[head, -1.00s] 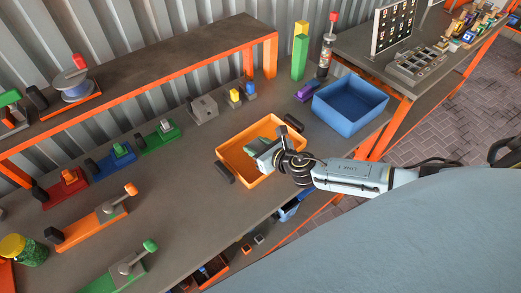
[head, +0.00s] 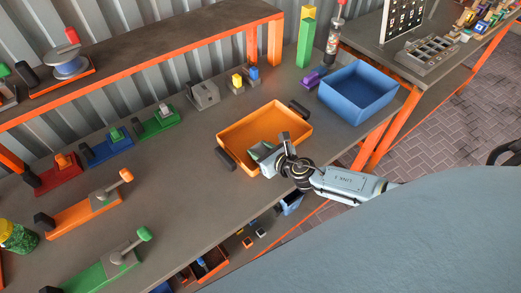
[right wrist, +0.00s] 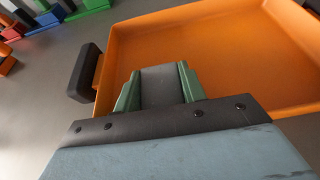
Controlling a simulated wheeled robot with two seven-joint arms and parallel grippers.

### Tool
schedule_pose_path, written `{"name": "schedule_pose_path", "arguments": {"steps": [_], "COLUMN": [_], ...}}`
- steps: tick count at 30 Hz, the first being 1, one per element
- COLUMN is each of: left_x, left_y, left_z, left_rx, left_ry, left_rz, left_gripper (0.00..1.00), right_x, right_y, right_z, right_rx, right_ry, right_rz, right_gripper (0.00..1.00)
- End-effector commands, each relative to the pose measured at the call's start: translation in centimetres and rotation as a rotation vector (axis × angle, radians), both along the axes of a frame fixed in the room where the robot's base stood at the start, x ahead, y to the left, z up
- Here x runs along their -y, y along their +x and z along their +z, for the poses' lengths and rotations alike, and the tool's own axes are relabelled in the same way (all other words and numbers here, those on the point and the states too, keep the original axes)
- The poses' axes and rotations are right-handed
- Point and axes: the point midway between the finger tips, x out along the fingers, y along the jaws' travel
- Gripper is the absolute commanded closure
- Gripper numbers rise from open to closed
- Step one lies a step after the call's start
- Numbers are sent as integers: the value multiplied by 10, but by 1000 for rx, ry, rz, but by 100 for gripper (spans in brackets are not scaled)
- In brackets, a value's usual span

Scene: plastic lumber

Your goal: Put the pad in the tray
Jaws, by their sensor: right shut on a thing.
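The orange tray (head: 262,122) with black end handles lies on the grey workbench, its inside otherwise bare. It also fills the top of the right wrist view (right wrist: 215,45). My right gripper (head: 258,152) is over the near left part of the tray. In the right wrist view, its two green fingers (right wrist: 158,85) are shut on a dark grey flat piece, which I take for the pad (right wrist: 160,86). The pad's lower part is hidden, and I cannot tell whether it touches the tray floor. My left gripper is not in view.
A blue bin (head: 357,88) stands right of the tray, with a small purple block (head: 313,77) beside it. A grey block (head: 203,95) and several coloured clamp-like fixtures stand to the left. A raised shelf (head: 130,45) runs behind.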

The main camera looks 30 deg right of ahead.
Motion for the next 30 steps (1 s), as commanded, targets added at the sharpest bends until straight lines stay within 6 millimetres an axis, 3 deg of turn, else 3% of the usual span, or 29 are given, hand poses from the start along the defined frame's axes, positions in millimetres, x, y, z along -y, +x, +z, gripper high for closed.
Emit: {"name": "schedule_pose_path", "arguments": {"steps": [6,7,12,24,30], "left_x": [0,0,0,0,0], "left_y": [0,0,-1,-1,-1], "left_z": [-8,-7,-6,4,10], "left_rx": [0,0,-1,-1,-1], "left_ry": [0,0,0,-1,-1], "left_rz": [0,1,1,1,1], "left_gripper": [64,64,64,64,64], "right_x": [0,0,0,0,8], "right_y": [0,0,-1,-4,-41], "right_z": [-8,-8,-8,0,15], "right_rx": [0,-1,-4,-8,-6], "right_ry": [-1,-1,-1,-2,-3], "right_rz": [0,0,1,2,3], "right_gripper": [82,57,38,38,38]}}
